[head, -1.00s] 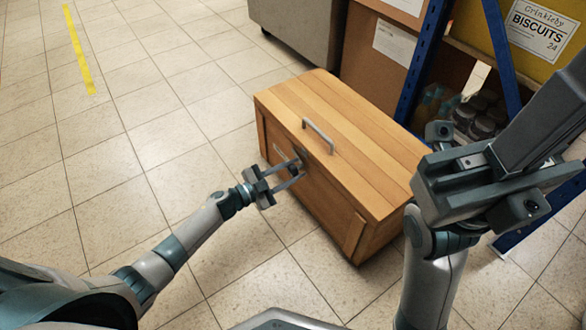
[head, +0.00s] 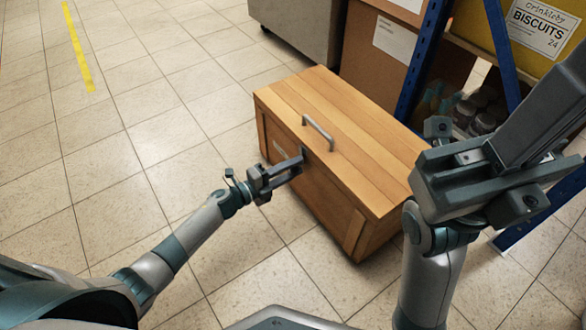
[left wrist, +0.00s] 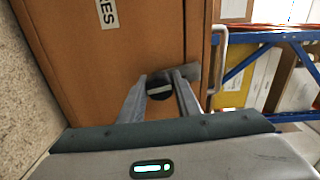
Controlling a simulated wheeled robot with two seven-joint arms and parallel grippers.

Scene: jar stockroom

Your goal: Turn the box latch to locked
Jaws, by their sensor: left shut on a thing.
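The wooden box (head: 345,150) stands on the floor with its planked lid down. A metal handle (head: 318,131) is on the lid's near edge. My left gripper (head: 296,163) is at the box's front face, just below the lid edge. In the left wrist view, its two fingers (left wrist: 160,88) are closed on the latch (left wrist: 160,96), a dark round piece with a light bar across it. In the head view the fingers hide most of the latch. My right gripper (head: 480,175) is raised at the right; its jaw opening is unclear.
A blue-framed shelf (head: 424,60) with jars and a yellow biscuit carton (head: 545,25) stands behind the box at right. Brown cartons (head: 385,50) and a grey cabinet (head: 295,30) are at the back. The tiled floor at left is clear.

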